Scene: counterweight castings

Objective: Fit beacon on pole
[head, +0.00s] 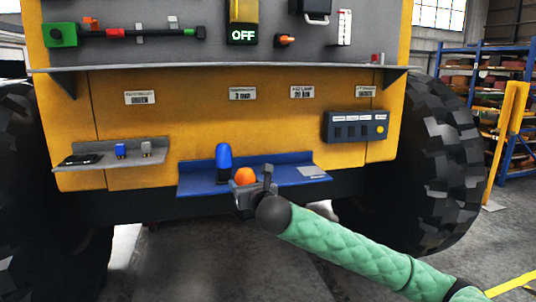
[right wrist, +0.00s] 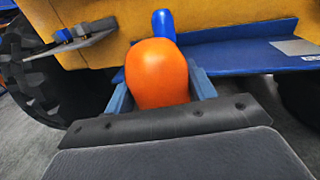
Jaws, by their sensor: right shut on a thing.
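An orange beacon (head: 244,176) with a rounded dome is between the fingers of my right gripper (head: 252,184), which is shut on it. It fills the middle of the right wrist view (right wrist: 157,72), with a blue-grey finger on each side; its lower end is hidden. The gripper is just in front of the blue shelf. A blue beacon (head: 223,158) stands upright on that shelf, left of the orange one; its top also shows in the right wrist view (right wrist: 163,24). I cannot make out a pole in either view. My left gripper is not in view.
The blue shelf (head: 195,184) juts from the yellow machine body (head: 200,125), with large tyres (head: 445,160) either side. A grey side shelf (head: 105,160) holds small items. A dark switch box (head: 355,127) is at right. A grey ledge (head: 215,68) runs above. Floor ahead is clear.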

